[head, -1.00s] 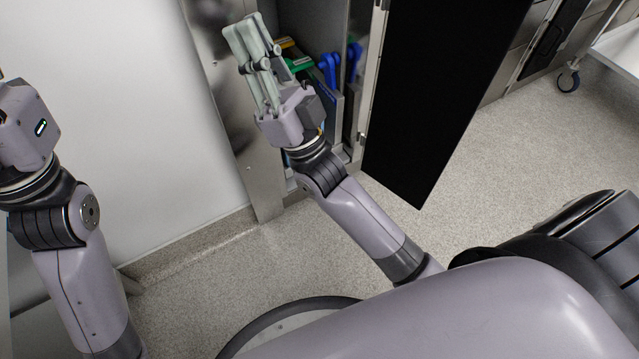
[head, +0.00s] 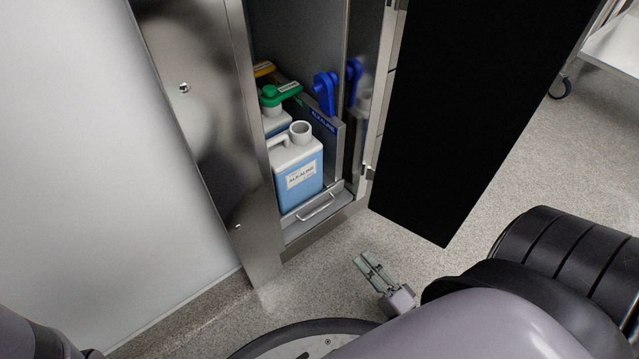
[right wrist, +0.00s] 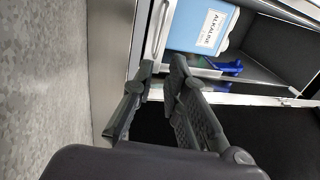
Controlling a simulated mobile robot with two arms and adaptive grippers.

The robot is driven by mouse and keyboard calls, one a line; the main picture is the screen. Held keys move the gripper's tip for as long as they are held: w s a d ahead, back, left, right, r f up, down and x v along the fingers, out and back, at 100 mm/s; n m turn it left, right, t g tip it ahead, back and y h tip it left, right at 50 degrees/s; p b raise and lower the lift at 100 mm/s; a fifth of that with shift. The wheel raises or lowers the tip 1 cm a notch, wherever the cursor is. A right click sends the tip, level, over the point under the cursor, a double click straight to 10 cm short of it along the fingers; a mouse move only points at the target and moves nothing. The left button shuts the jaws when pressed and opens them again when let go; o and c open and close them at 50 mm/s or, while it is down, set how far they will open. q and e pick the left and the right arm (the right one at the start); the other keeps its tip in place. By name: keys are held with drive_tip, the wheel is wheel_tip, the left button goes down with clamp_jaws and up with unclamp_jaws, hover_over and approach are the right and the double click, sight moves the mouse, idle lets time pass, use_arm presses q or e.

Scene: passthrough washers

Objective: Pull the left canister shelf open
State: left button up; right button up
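The canister shelf (head: 344,198) sits low inside the open steel cabinet, with a silver bar handle (head: 316,209) on its front. A white and blue canister (head: 298,178) labelled ALKALINE stands on it. In the right wrist view the handle (right wrist: 161,32) lies just beyond the fingertips, near the labelled canister (right wrist: 200,28). My right gripper (head: 367,266) is low in front of the cabinet, to the right of and below the handle in the head view. Its fingers (right wrist: 162,68) are apart with nothing between them; I see no contact with the handle. My left gripper is out of view.
The black cabinet door (head: 465,110) stands open on the right. A steel post (head: 215,130) and white wall (head: 90,150) border the left. Green-capped (head: 279,93) and blue (head: 325,92) fittings are inside. Speckled floor (head: 420,262) lies clear in front.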

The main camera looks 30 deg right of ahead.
drive_tip(key=b+x, duration=0.5)
drive_tip(key=x, duration=1.1)
drive_tip(key=shift+a, duration=0.15)
drive_tip(key=shift+c, duration=0.5)
clamp_jaws()
